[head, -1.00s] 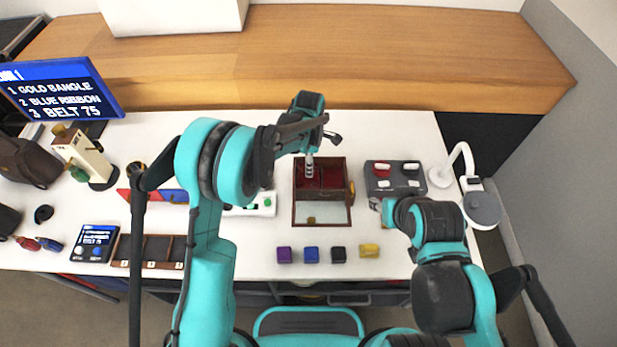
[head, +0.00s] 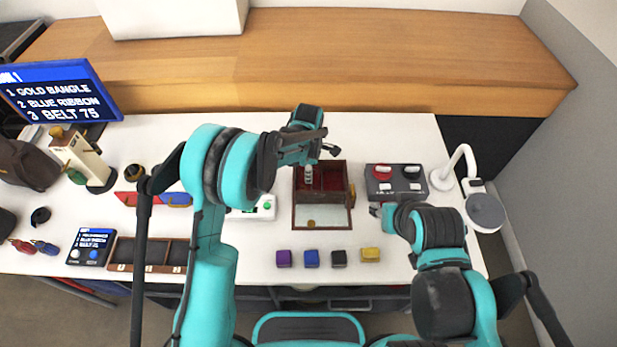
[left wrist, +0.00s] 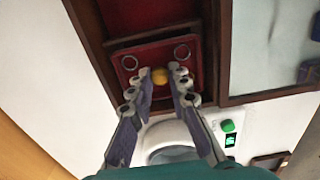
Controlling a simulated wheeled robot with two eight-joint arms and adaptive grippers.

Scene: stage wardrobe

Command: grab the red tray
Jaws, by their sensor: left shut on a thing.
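The red tray (left wrist: 128,66) is a shallow square with two rings and a small gold knob (left wrist: 159,75), in the wooden box. In the head view red shows inside the box (head: 351,172), partly behind my arm. My left gripper (left wrist: 164,80) reaches down over the tray, its fingertips closed on either side of the gold knob. In the head view it (head: 308,174) is over the left part of the box. Whether the tray is lifted off the box floor I cannot tell. My right gripper (head: 380,210) is just below the switch panel; its fingers are too small to read.
The box's mirrored panel (head: 320,217) lies open at its front. Several small blocks, one yellow (head: 370,255), stand in front of it. The switch panel (head: 395,181) and a white lamp (head: 443,178) are to the right. A white device with a green button (left wrist: 228,126) is beside the box.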

